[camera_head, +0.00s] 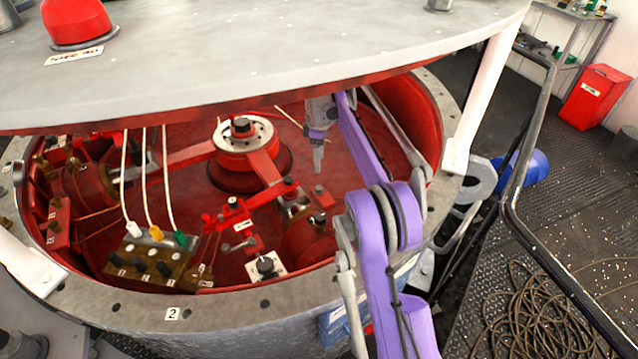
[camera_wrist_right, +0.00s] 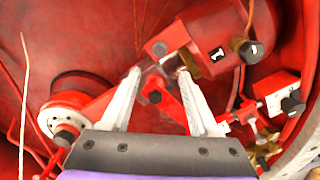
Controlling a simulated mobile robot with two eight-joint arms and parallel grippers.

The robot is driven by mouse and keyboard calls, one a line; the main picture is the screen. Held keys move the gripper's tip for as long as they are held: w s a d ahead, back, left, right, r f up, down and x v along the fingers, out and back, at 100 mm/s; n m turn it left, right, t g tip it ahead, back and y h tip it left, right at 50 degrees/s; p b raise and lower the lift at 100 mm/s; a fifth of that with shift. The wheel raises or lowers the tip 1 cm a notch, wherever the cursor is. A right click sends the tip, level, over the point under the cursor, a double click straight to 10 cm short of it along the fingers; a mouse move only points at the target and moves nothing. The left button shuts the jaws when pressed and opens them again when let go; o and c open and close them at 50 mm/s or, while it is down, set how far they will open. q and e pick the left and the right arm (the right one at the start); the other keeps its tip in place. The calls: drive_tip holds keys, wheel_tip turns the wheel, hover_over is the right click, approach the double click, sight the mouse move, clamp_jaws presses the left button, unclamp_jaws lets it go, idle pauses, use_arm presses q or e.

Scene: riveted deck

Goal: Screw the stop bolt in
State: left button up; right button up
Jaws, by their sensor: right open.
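My right gripper (camera_head: 317,166) points down inside the red round housing, with its fingertips just above a red bracket. In the right wrist view the gripper (camera_wrist_right: 157,73) is open, its two pale fingers apart with nothing held between them. A grey bolt head (camera_head: 319,190) stands on the red bracket under the fingertips. In the right wrist view a grey bolt head (camera_wrist_right: 158,48) shows just beyond the gap, and a dark bolt head (camera_wrist_right: 155,97) lies between the fingers. I cannot tell which is the stop bolt. My left gripper is out of view.
A large grey lid (camera_head: 250,50) hangs over the housing, with a white post (camera_head: 480,100) at right. A red hub (camera_head: 240,140) with arms stands in the middle. A brass block (camera_head: 150,262) with cables sits front left. The grey rim (camera_head: 270,300) surrounds everything.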

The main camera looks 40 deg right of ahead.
sight(319, 187)
drive_tip(key=shift+n, duration=0.5)
wheel_tip(319, 187, down, 11)
drive_tip(key=shift+r+b, duration=0.1)
drive_tip(key=shift+b, duration=0.3)
clamp_jaws()
